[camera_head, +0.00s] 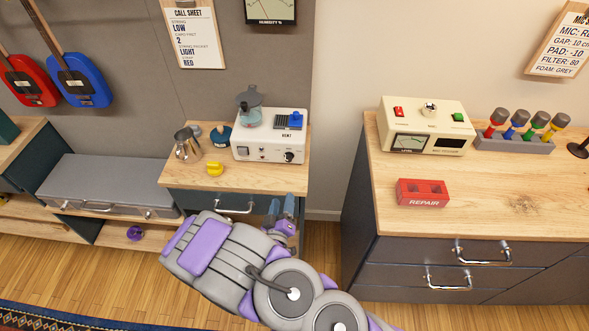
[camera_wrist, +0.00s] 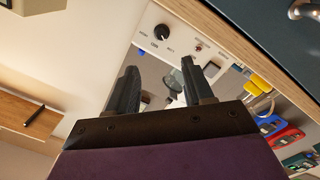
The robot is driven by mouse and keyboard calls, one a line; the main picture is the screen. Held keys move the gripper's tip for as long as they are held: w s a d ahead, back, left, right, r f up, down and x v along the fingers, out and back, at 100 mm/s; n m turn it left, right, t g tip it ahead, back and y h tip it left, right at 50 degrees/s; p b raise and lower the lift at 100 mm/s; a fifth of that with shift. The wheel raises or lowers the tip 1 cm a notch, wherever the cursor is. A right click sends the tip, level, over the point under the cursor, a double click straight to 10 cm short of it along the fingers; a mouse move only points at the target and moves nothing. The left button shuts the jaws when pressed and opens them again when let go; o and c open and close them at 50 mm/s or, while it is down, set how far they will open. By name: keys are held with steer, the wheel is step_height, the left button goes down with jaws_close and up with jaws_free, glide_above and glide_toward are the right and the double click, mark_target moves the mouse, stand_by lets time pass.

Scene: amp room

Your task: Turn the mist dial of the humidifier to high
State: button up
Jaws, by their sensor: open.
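The humidifier appears to be the white box (camera_head: 268,140) on the small wooden-topped cabinet, with a clear teal-topped vessel (camera_head: 249,107) on it. Its round black dial (camera_head: 289,156) is at the right of the front face. In the wrist view the dial (camera_wrist: 161,32) shows on the white panel, beyond my fingertips and apart from them; its setting is too small to read. My gripper (camera_head: 282,204) is open and empty in front of the cabinet, below the dial. Its two dark fingers also show spread in the wrist view (camera_wrist: 158,67).
A yellow knob-like piece (camera_head: 215,168), a metal pitcher (camera_head: 187,145) and a teal piece (camera_head: 220,134) stand left of the box. Drawer handles (camera_head: 233,207) project below the top. At right, a cabinet (camera_head: 500,205) holds a cream meter box (camera_head: 425,125) and a red REPAIR tray (camera_head: 423,193).

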steer(key=b, duration=0.2)
glide_toward(287, 161)
steer(key=d, duration=0.1)
steer(key=w, duration=0.2)
steer(key=w+b, duration=0.1)
steer(key=w, duration=0.1)
steer(key=w+b, duration=0.1)
steer(key=w, duration=0.1)
steer(key=shift+a+f, duration=0.2)
steer(key=shift+a, duration=0.2)
steer(key=shift+w+d, duration=0.3)
steer(key=shift+w, duration=0.3)
steer(key=shift+w+d, duration=0.25)
steer(key=shift+w, duration=0.4)
steer(key=shift+w+d+r+b, duration=0.15)
steer(key=shift+w+r+b, duration=0.05)
steer(key=shift+w+b, duration=0.1)
steer(key=shift+a, duration=0.4)
steer(key=shift+a+f, duration=0.1)
steer(key=shift+a, duration=0.05)
steer(key=shift+c, duration=0.7)
steer(key=shift+d, duration=0.4)
steer(key=c, duration=0.6)
steer(key=shift+a, duration=0.15)
jaws_close()
